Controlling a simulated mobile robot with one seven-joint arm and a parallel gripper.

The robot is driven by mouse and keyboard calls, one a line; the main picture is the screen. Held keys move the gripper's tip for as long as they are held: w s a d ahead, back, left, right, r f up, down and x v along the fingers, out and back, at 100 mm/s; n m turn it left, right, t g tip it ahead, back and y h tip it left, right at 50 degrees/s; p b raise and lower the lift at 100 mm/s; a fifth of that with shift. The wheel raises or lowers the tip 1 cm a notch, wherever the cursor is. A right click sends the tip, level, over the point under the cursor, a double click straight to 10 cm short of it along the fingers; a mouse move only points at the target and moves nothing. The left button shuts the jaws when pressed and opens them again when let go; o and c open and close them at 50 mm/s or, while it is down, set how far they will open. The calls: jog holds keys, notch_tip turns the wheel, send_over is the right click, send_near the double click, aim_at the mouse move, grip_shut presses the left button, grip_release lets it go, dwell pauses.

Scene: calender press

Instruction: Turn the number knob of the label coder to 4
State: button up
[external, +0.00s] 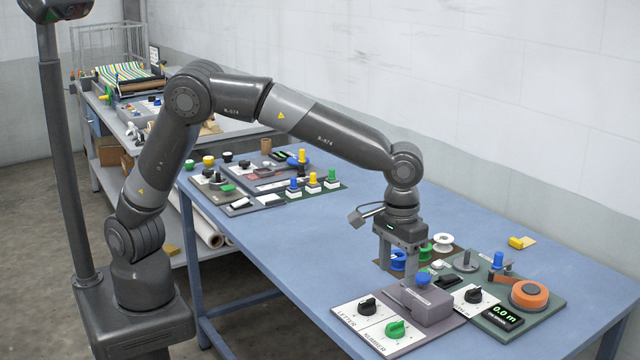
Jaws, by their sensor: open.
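The label coder (345,321) lies at the near right of the blue table, with a grey box-shaped housing (428,304) behind two white dial plates. The green number knob (397,329) sits on the plate marked NUMBER at its front. The black letter knob (368,305) sits on the plate marked LETTER, to its upper left. The setting of the green knob is too small to read. My gripper (398,268) points down, open and empty, above the back of the coder. It is behind and above the green knob, apart from it.
A blue knob (424,279) stands at the coder's housing, close to my gripper. To the right is a green board with an orange wheel (528,294), a black knob (474,295) and a length display (502,317). Spools (443,243) stand behind. The table's left middle is clear.

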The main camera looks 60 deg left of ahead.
aim_at(396, 323)
jog(key=f, duration=0.4)
jog(key=d+f, duration=0.1)
jog(key=f, duration=0.7)
jog(key=shift+s+d, duration=0.4)
jog(key=shift+r, duration=0.1)
jog(key=shift+c, duration=0.3)
jog(key=c, duration=0.9)
